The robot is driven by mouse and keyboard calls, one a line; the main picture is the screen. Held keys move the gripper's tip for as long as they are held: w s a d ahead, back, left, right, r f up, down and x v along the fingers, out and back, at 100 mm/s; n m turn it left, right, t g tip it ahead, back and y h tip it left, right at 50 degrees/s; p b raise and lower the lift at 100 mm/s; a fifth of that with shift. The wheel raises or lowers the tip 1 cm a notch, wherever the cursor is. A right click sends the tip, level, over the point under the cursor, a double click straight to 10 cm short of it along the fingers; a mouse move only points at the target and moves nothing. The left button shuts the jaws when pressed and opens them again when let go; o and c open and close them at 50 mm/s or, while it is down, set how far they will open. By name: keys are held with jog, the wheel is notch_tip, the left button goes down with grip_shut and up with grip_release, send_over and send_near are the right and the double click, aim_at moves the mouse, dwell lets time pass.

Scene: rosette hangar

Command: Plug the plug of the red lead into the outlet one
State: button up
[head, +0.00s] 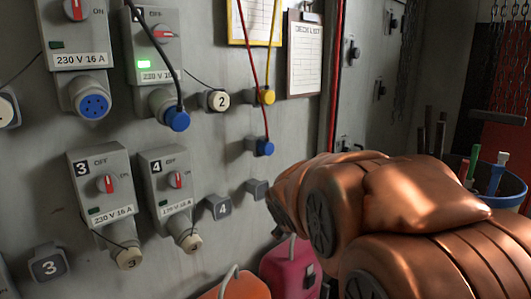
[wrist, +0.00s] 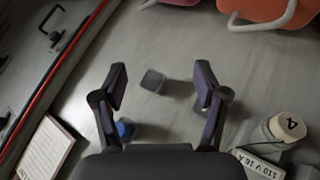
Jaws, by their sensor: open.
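The red lead (head: 252,70) hangs down the wall to a blue plug (head: 265,147), which sits in a small grey wall holder. A blue piece that looks like this plug (wrist: 125,130) shows in the wrist view, partly hidden by a finger. The upper-left outlet (head: 92,93) has an uncovered blue socket face with pin holes; its number is out of frame, so I cannot confirm it is outlet one. My gripper (wrist: 160,86) is open and empty, with an empty grey holder (wrist: 153,80) beyond and between its fingertips. My arm hides the gripper in the head view.
Outlet two has a blue plug (head: 175,120) on a black lead and a lit green lamp. Outlets three (head: 100,180) and four (head: 165,185) are capped. A yellow plug (head: 267,96) hangs above the red lead's plug. Orange (head: 240,287) and pink (head: 287,268) containers stand below.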

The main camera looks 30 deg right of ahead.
jog(key=w+d+r+n+t+h+b, duration=0.1)
jog(key=w+d+r+n+t+b, duration=0.2)
jog(key=w+d+r, duration=0.55)
jog(key=n+t+y+b, duration=0.3)
jog(key=n+t+y, duration=0.55)
jog(key=n, duration=0.75)
send_near(270, 149)
jog(key=w+g+y, duration=0.1)
jog(key=w+y, duration=0.1)
jog(key=shift+s+d+r, duration=0.2)
jog(key=shift+d+r, duration=0.2)
jog(key=shift+w, duration=0.15)
jog(key=shift+p+x, duration=0.6)
jog(key=shift+x, duration=3.8)
jog(key=shift+f, duration=0.15)
